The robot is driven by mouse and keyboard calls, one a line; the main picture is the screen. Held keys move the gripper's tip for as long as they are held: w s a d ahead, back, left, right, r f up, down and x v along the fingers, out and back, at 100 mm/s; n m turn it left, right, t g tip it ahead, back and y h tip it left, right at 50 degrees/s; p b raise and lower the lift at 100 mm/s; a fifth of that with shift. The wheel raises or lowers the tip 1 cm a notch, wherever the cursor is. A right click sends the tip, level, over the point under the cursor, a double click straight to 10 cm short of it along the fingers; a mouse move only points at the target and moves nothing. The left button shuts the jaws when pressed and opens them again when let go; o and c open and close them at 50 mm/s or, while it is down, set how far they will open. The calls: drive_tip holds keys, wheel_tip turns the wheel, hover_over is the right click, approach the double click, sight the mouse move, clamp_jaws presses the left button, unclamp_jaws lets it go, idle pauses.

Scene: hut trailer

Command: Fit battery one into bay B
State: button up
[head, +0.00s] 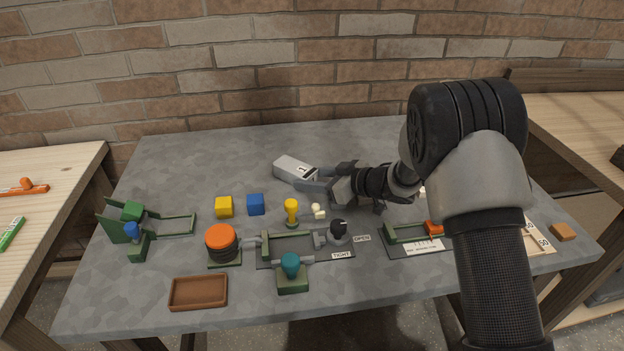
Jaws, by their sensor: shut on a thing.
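Battery one (291,168) is a pale grey block with a dark end label that seems to read 1. It is at the back middle of the grey table in the head view. My gripper (314,184) reaches in from the right and is shut on the battery's near right end. The battery lies tilted in the picture, its far end to the upper left. I cannot tell whether it touches the table top. No bay marked B can be read; my arm hides part of the table's right side.
A yellow cube (224,207), a blue cube (256,204) and a yellow knobbed peg (291,211) stand in front. Green fixtures (131,227), an orange-topped round knob (221,241) and a brown tray (199,292) lie further forward. The table's back left is clear.

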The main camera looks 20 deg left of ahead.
drive_tip(key=o, duration=1.3)
drive_tip(key=shift+f, duration=0.1)
drive_tip(key=shift+c, duration=0.2)
drive_tip(key=shift+d+r, duration=0.3)
drive_tip(key=p+v, duration=0.2)
drive_tip(key=v, duration=0.9)
drive_tip(key=shift+s+d, duration=0.1)
drive_tip(key=shift+d, duration=0.15)
